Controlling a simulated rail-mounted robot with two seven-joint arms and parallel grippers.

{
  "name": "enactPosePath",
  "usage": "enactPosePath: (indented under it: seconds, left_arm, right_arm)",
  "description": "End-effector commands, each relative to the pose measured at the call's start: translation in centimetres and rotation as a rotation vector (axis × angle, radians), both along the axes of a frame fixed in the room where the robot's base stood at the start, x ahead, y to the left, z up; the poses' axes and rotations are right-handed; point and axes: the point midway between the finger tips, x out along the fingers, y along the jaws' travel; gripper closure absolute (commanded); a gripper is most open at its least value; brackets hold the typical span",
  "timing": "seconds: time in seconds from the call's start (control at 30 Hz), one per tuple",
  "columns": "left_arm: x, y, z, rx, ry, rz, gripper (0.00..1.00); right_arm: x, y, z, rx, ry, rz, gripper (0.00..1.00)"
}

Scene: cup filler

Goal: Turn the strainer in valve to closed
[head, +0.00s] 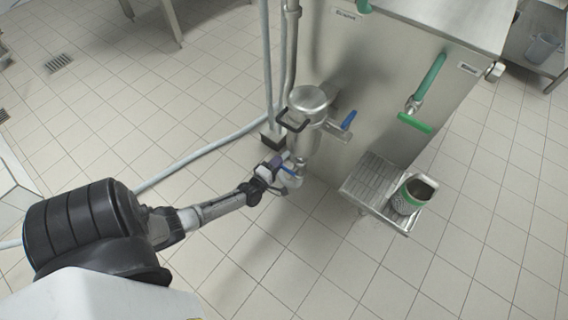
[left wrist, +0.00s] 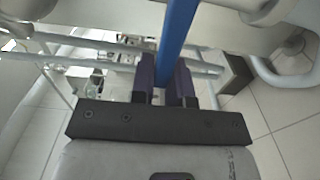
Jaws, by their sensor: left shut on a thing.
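The strainer (head: 308,102) is a round steel canister with a black handle on its lid, beside the steel machine in the head view. A blue valve lever (head: 347,121) sticks out to its right. A lower blue valve lever (head: 291,171) is under the strainer, mostly hidden by my left gripper (head: 283,165). In the left wrist view this blue lever (left wrist: 178,38) runs between the purple fingers of the left gripper (left wrist: 163,88), which is shut on it. I cannot tell from these views which label the held valve bears. My right gripper is out of view.
The steel machine (head: 375,70) stands close right of the strainer. Grey pipes (head: 290,50) rise behind the strainer. The tiled floor in front is clear.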

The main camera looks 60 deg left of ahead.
Motion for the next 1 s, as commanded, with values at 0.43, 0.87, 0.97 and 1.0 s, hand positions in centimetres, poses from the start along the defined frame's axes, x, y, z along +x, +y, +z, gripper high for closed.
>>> enactPosePath:
  seconds: [0.43, 0.87, 0.97, 1.0]
  left_arm:
    - [-0.37, 0.31, -0.2, -0.027, -0.011, 0.009, 1.0]
    - [-0.35, 0.3, -0.19, -0.024, -0.01, 0.008, 0.58]
    - [-0.34, 0.31, -0.18, -0.024, -0.01, 0.008, 0.58]
    - [-0.34, 0.31, -0.18, -0.024, -0.01, 0.008, 0.58]
  right_arm:
    - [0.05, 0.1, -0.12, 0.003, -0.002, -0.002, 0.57]
    - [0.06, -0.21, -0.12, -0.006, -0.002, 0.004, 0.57]
    - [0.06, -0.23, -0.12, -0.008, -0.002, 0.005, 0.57]
    - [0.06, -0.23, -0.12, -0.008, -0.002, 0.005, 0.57]
